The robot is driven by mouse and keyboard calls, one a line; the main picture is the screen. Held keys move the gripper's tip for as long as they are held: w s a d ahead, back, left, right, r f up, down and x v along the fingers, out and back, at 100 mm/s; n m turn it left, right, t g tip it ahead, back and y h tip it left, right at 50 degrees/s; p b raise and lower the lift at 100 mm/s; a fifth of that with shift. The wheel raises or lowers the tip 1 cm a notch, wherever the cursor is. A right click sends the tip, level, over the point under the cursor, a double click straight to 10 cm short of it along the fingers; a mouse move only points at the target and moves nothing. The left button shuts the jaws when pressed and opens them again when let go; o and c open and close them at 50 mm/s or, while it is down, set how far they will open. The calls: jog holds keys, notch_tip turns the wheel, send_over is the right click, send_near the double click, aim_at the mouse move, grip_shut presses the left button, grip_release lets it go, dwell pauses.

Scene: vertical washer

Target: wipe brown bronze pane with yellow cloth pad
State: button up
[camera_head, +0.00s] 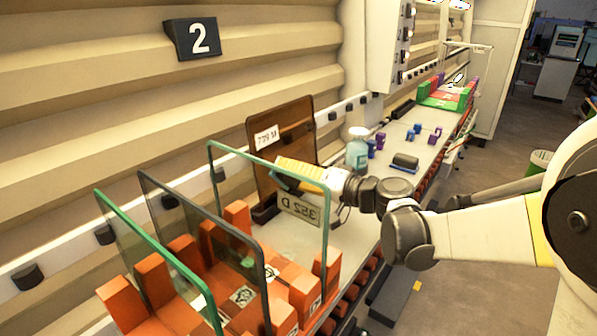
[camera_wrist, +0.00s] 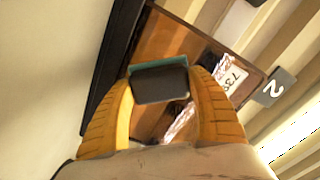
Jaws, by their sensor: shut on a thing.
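The brown bronze pane (camera_head: 283,135) stands upright in a dark holder near the wall, with a white label on its upper left. It fills the area beyond my fingers in the wrist view (camera_wrist: 168,45). My gripper (camera_wrist: 160,88) has yellow fingers shut on the sides of a wiping pad (camera_wrist: 160,85) with a dark grey back and a teal edge; I see no yellow cloth on it. In the head view my gripper (camera_head: 284,176) is in front of the pane's lower part, pad side towards it. Whether the pad touches the pane is unclear.
A green-edged clear pane (camera_head: 210,165) stands close to my gripper, with a label low on it. More panes, one dark-edged (camera_head: 143,190), stand in orange blocks (camera_head: 240,218). A spray bottle (camera_head: 357,150) and another dark pad (camera_head: 405,162) are on the bench to the right.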

jog(key=shift+s+a, duration=0.15)
jog(key=shift+a, duration=0.1)
jog(key=shift+s+d, duration=0.3)
jog(key=shift+d, duration=0.1)
jog(key=shift+p+v, duration=0.35)
jog(key=shift+v, duration=2.1)
jog(key=v, duration=0.3)
